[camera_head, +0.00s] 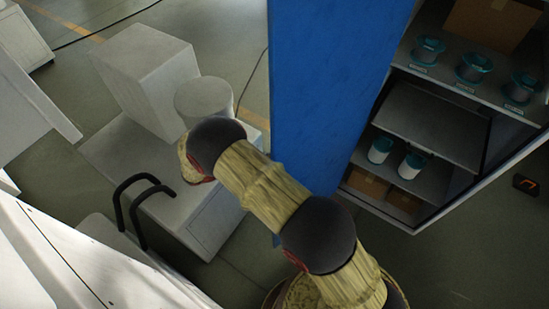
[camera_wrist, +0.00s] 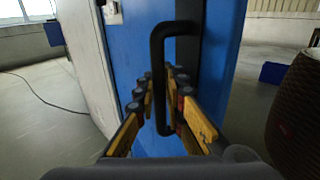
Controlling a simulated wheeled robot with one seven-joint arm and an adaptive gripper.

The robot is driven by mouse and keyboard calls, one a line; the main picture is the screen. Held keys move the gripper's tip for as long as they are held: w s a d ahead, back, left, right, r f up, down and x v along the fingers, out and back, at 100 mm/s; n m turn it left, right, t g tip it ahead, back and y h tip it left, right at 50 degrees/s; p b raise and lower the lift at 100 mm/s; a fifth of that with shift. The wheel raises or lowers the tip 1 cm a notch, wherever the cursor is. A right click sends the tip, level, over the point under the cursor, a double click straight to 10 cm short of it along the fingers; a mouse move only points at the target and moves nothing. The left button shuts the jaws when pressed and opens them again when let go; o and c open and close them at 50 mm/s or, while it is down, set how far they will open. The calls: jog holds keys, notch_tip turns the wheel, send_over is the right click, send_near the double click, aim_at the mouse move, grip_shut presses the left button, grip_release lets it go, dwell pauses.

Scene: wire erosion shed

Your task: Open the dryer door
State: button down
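In the wrist view a black bar handle (camera_wrist: 158,75) stands upright on a blue door-like panel (camera_wrist: 222,60). My gripper (camera_wrist: 172,85) has its two fingers, with yellow pads, on either side of the handle. The fingers are apart, with visible space beside the bar; I see no firm contact. In the head view a tall blue surface (camera_head: 325,80) rises beside my arm; I cannot tell whether it is the same panel. My gripper and the handle are hidden there. I see no open gap at the panel.
At right in the head view, an open-fronted shelf unit (camera_head: 433,182) holds spools and boxes. A white block (camera_head: 147,75) and a grey cylinder (camera_head: 204,98) stand on a low cabinet at left. Black curved rails (camera_head: 142,200) rise nearby. A cable lies on the floor.

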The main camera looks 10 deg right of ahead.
jog(key=c, duration=1.9)
grip_release()
jog(key=shift+a, duration=0.15)
jog(key=s+a, duration=0.1)
jog(key=a, duration=1)
jog(key=shift+a, duration=0.4)
jog(key=shift+s, duration=0.15)
